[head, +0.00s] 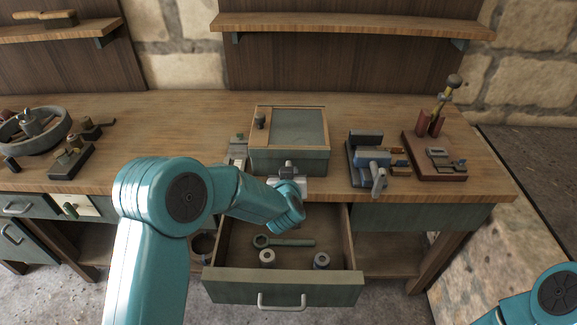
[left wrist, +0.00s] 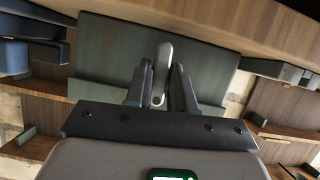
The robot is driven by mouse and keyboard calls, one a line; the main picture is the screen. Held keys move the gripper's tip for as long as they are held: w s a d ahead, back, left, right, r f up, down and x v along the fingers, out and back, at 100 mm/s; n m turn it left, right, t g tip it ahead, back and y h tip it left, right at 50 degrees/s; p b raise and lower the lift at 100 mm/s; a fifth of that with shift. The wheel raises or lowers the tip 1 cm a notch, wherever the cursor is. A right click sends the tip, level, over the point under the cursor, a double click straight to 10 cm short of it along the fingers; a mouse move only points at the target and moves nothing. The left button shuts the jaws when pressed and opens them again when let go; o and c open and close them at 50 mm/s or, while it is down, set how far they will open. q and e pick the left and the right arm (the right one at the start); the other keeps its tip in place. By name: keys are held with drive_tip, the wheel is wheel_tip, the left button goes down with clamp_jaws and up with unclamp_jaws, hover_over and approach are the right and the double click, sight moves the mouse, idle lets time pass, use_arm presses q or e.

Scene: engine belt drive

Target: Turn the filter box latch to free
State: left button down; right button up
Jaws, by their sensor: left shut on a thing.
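The filter box (head: 318,160) is a green-grey box with a wood-framed top, standing on the bench at the middle. Its green front (left wrist: 102,60) fills the middle of the left wrist view. A pale grey metal latch (left wrist: 164,52) shows there against the front. My left gripper (left wrist: 161,78) is shut on the latch, with one dark finger on each side of it. In the head view my left gripper (head: 288,170) is at the box's front, where my arm partly hides the latch. Only a piece of my right arm shows at the lower right; its gripper is out of view.
An open drawer (head: 283,291) below the box holds a green wrench (head: 285,242) and two round parts. A blue vise (head: 370,157) and a reddish block fixture (head: 433,165) stand to the right. A round grey tray (head: 62,124) is at the left.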

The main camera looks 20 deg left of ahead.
use_arm(q)
drive_tip(key=shift+r+m+y+p, duration=0.1)
drive_tip(key=shift+m+y+p, duration=0.2)
idle(0.4)
drive_tip(key=c, duration=1.1)
unclamp_jaws()
drive_tip(key=shift+o, duration=0.2)
drive_tip(key=b+v, duration=0.1)
drive_tip(key=v, duration=1.5)
drive_tip(key=shift+s, duration=0.1)
